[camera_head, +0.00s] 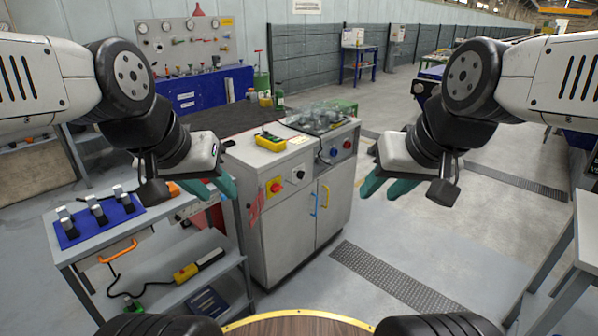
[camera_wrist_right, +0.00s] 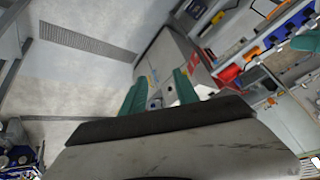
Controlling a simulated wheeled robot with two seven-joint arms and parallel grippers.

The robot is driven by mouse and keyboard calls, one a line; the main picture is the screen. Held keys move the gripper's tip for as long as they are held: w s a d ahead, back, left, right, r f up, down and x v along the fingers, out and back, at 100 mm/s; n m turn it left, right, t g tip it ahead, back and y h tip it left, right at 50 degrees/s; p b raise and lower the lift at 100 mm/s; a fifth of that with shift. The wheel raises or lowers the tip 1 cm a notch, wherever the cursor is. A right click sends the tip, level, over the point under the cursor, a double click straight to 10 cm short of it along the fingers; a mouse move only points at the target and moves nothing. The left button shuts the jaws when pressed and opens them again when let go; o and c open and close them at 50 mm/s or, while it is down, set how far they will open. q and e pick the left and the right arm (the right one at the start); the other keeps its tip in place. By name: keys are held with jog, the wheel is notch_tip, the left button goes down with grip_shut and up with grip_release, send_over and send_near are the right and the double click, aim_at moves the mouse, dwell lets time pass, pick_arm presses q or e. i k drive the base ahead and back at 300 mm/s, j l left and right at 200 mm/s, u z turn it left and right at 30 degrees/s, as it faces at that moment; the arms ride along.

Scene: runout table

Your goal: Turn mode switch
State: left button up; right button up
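A grey cabinet (camera_head: 318,195) stands in the middle of the head view. Its left front panel carries a red knob on a yellow plate (camera_head: 276,187) and a small dark switch on a pale plate (camera_head: 298,174). Its right panel has a blue knob (camera_head: 334,152) and a red knob (camera_head: 347,144). I cannot tell which one is the mode switch. My left gripper (camera_head: 222,192) is open and empty, left of the cabinet in the picture. My right gripper (camera_head: 384,190) is open and empty, right of the cabinet; its teal fingers show apart in the right wrist view (camera_wrist_right: 157,85).
A grey cart (camera_head: 150,262) with a blue tray of dark fittings (camera_head: 97,220) stands at the left. A yellow device (camera_head: 270,142) lies on the cabinet top. A floor grating (camera_head: 395,285) lies before the cabinet. The floor at right centre is free.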

aim_at(300, 174)
jog(key=i+j+u, duration=0.1)
jog(key=i+u, duration=0.7)
jog(key=i+l, duration=0.05)
jog(key=i, duration=0.05)
